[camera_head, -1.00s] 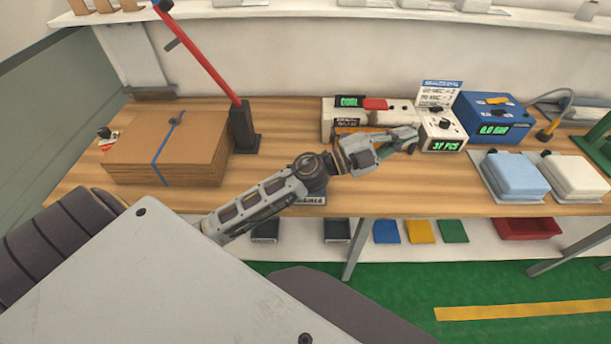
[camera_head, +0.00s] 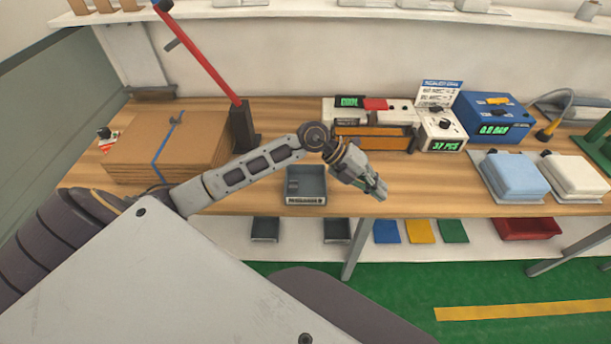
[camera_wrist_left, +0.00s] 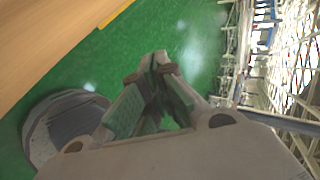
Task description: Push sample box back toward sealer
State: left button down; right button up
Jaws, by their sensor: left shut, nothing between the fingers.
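The sample box, an open dark grey tray with a label on its front (camera_head: 306,186), sits near the front edge of the bench. The sealer (camera_head: 347,113), a white machine with a green display and an orange-brown front bar, stands behind it to the right. My left gripper (camera_head: 377,190) is shut and empty, right of the box and apart from it, close to the bench's front edge. In the left wrist view the fingertips (camera_wrist_left: 155,62) meet over green floor, and the box does not show there. My right gripper is in neither view.
A cardboard stack (camera_head: 170,145) and a red-handled lever (camera_head: 205,55) are at left. A counter box (camera_head: 441,130), blue machine (camera_head: 492,118), blue pad (camera_head: 518,174) and white pad (camera_head: 572,172) are at right. Bare wood (camera_head: 435,185) lies between gripper and pads.

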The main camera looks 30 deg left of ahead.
pick_arm(q)
jog(key=a+f+g+y, duration=0.2)
jog(key=a+f+y, duration=0.35)
jog(key=a, duration=0.65)
jog(key=n+y, duration=0.2)
jog(key=y, duration=0.4)
send_near(306, 179)
jog(key=s+d+r, duration=0.1)
jog(key=s+r, duration=0.2)
jog(key=shift+s+d+f+g+h, duration=0.15)
jog(key=shift+s+d+g+h, duration=0.1)
jog(key=shift+g, duration=0.05)
jog(key=shift+f, duration=0.2)
notch_tip(306, 179, down, 9)
jog(key=shift+f+p, duration=0.25)
jog(key=shift+p, duration=0.35)
jog(key=shift+w+a+p, duration=0.2)
jog(key=shift+w+a, duration=0.25)
jog(key=shift+w, duration=0.45)
jog(key=shift+w+a+p, duration=0.15)
jog(key=shift+w+a, duration=0.25)
jog(key=shift+w, duration=0.45)
jog(key=shift+w+a, duration=0.1)
jog(key=shift+w, duration=0.05)
